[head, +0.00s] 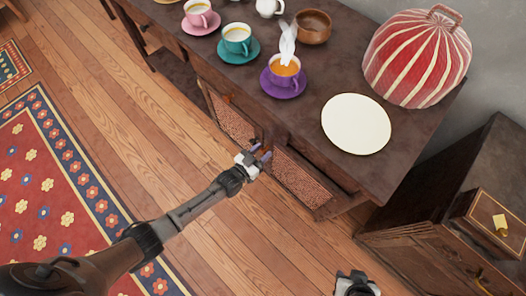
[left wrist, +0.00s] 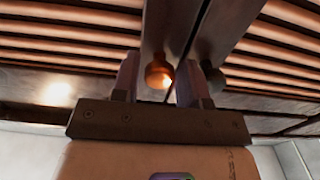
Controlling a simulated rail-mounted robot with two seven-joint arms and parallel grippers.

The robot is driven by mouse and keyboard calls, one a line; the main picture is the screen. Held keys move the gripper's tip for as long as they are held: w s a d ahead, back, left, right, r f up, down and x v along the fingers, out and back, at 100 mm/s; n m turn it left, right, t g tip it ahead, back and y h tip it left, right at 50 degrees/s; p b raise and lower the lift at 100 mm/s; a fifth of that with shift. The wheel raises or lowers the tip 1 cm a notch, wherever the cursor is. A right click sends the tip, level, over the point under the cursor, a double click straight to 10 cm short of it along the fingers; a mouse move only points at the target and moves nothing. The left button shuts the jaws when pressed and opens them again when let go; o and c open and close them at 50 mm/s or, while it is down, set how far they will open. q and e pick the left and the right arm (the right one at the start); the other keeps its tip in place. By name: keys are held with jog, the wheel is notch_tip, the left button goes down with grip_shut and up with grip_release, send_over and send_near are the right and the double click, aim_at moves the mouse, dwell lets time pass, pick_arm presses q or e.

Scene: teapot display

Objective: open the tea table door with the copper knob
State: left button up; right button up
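The tea table (head: 330,75) is dark wood, with two woven-panel doors in its front, a left one (head: 232,120) and a right one (head: 298,178); both look shut. My left gripper (head: 262,154) is at the seam between them. In the left wrist view, the shiny copper knob (left wrist: 158,73) sits on the left-hand door frame, between the open fingers of my left gripper (left wrist: 158,82), with a gap toward the right finger. A darker knob (left wrist: 214,76) is partly hidden behind the right finger. My right gripper (head: 357,285) shows only partly at the bottom edge; its fingers are unclear.
On the tabletop stand a steaming purple cup (head: 285,72), a teal cup (head: 237,38), a pink cup (head: 198,13), a wooden bowl (head: 313,27), a white plate (head: 356,124) and a striped red cover (head: 416,58). A dark cabinet (head: 420,245) stands at right. The wooden floor before the doors is clear.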

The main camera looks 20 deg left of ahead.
pick_arm(q)
jog(key=shift+w+d, duration=0.15)
jog(key=shift+w, duration=0.15)
grip_shut()
dwell(0.3)
